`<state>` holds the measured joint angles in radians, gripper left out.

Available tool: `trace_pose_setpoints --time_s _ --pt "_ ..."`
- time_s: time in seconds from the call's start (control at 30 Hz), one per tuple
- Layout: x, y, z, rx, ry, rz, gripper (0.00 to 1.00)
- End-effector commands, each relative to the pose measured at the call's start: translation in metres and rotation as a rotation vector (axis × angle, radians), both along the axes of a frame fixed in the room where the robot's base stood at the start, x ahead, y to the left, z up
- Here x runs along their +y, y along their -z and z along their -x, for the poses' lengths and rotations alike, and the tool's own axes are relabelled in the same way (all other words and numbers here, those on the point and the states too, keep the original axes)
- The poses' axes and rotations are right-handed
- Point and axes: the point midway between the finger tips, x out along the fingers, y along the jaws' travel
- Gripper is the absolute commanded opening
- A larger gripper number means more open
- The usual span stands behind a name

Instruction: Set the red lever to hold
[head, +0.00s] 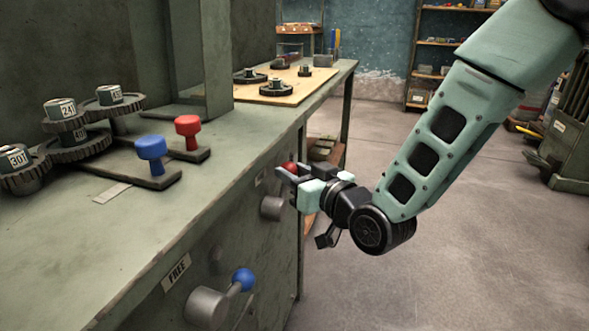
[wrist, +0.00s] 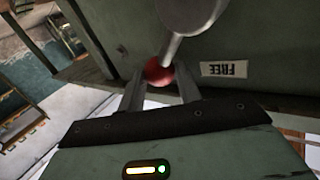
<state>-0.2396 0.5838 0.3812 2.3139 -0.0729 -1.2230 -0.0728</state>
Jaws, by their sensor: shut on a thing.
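The red lever has a grey hub (head: 271,207) on the front of the green bench and a red ball knob (head: 289,168) at its end. In the head view the knob sits up and to the right of the hub. In the wrist view the red knob (wrist: 158,72) lies between the two fingers, with the grey shaft (wrist: 176,46) running up from it. My gripper (head: 292,174) is shut on the knob; its fingers partly hide the lever. A label reading FREE, upside down in the wrist view (wrist: 224,69), is on the panel beside the lever. No hold label is readable.
A blue lever (head: 243,279) with its own FREE label (head: 176,272) is nearer on the same front. Blue (head: 150,148) and red (head: 187,126) knobbed posts and numbered gears (head: 66,124) stand on the bench top (head: 218,148). The floor (head: 430,270) to the right is clear.

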Motion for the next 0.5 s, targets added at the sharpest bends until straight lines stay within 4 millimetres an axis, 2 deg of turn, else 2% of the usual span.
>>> trace_pose_setpoints --time_s 0.17,0.5 --pt "-0.005 0.001 -0.009 0.127 0.005 -0.044 0.0" --pt "-0.011 0.019 -0.024 0.431 0.007 -0.154 0.0"
